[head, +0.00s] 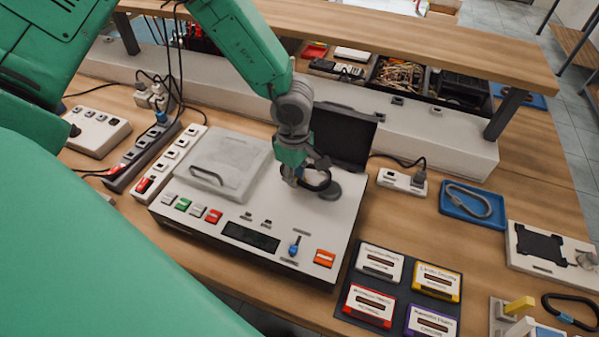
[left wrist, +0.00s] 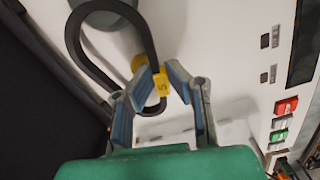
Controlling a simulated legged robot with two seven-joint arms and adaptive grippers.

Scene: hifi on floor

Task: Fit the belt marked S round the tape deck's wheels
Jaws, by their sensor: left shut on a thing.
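The tape deck (head: 290,225) is a pale box on the bench with its dark lid (head: 343,135) raised at the back. My left gripper (head: 300,178) is above the deck's right part; it also shows in the left wrist view (left wrist: 163,85). Its blue-padded fingers are closed on a black belt (left wrist: 148,40) at its yellow S tag (left wrist: 162,86). The belt's loop reaches over a round grey wheel (left wrist: 112,22); I cannot tell whether it is around it. A small yellow part (left wrist: 139,62) shows inside the loop. My right gripper is not in view.
A blue tray (head: 447,209) with a grey loop (head: 470,204) is to the right. Another black loop (head: 570,310) lies at the lower right. Several labelled cassettes (head: 378,264) lie in front. A power strip (head: 172,158) is left of the deck, and a shelf (head: 440,55) spans the back.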

